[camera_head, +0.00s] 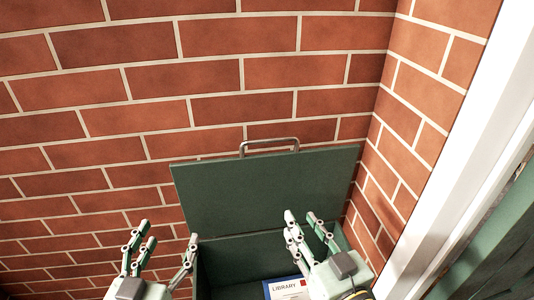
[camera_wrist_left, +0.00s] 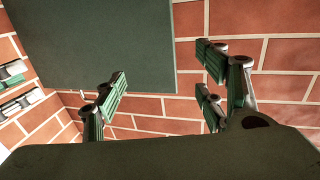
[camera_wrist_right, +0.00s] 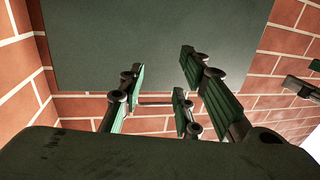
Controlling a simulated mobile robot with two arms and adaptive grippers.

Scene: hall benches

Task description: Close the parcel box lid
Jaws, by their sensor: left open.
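The dark green parcel box (camera_head: 235,272) stands at the bottom of the head view, against the brick wall. Its lid (camera_head: 262,190) is raised, standing open at the back, with a metal handle (camera_head: 269,145) on its upper edge. The lid also fills much of the left wrist view (camera_wrist_left: 100,40) and right wrist view (camera_wrist_right: 155,40). My left gripper (camera_head: 160,243) is open and empty, left of the box. My right gripper (camera_head: 306,217) is open and empty, in front of the lid and over the right part of the box opening. It hides part of the box.
A blue and white item marked LIBRARY (camera_head: 287,290) lies inside the box. A brick wall (camera_head: 150,85) is behind the box, and another brick wall (camera_head: 405,130) stands close on its right. A white frame (camera_head: 470,140) is further right.

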